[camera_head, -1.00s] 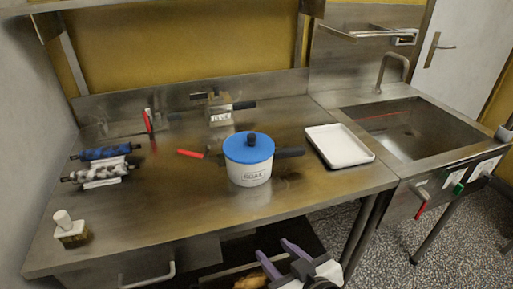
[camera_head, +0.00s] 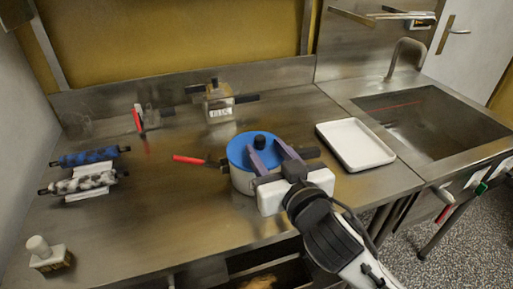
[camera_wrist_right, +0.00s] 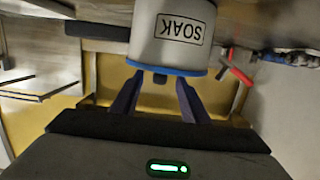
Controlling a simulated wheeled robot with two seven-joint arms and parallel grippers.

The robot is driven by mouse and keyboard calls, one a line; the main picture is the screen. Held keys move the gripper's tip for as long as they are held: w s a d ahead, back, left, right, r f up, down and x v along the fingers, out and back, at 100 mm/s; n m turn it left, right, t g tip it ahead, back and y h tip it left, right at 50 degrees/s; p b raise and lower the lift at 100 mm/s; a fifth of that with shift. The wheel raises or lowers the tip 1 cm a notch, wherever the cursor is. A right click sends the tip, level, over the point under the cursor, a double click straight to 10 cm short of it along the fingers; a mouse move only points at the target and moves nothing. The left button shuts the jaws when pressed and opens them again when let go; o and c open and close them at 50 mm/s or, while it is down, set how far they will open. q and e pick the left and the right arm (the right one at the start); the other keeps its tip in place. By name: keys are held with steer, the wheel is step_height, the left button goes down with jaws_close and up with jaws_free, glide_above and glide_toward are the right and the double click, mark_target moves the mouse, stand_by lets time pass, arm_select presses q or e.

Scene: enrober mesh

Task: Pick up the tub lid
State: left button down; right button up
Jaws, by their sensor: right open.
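The tub lid (camera_head: 238,146) is a blue disc with a dark knob (camera_head: 260,140). It sits on a white tub (camera_head: 240,181) on the steel worktop. My right gripper (camera_head: 265,146) is open, its two purple fingers spread above the lid on either side of the knob, and it partly hides the lid and tub. In the right wrist view, the lid's blue rim (camera_wrist_right: 166,69) and the tub marked SOAK (camera_wrist_right: 182,12) appear upside down. The knob (camera_wrist_right: 160,78) shows between the fingers there; I cannot tell whether they touch it. My left gripper is out of view.
A white tray (camera_head: 357,145) lies right of the tub, beside the sink (camera_head: 440,125). A red-handled tool (camera_head: 189,159) lies close to the tub's left. A metal block labelled device (camera_head: 218,104) stands behind. Two rollers (camera_head: 90,157) lie at the left.

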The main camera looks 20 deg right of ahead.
mark_target(262, 143)
steer(key=w, duration=0.4)
steer(key=shift+w+a+f, duration=0.1)
steer(key=shift+w+f, duration=0.1)
steer(key=shift+w, duration=0.1)
jaws_close()
steer(key=shift+r, duration=0.1)
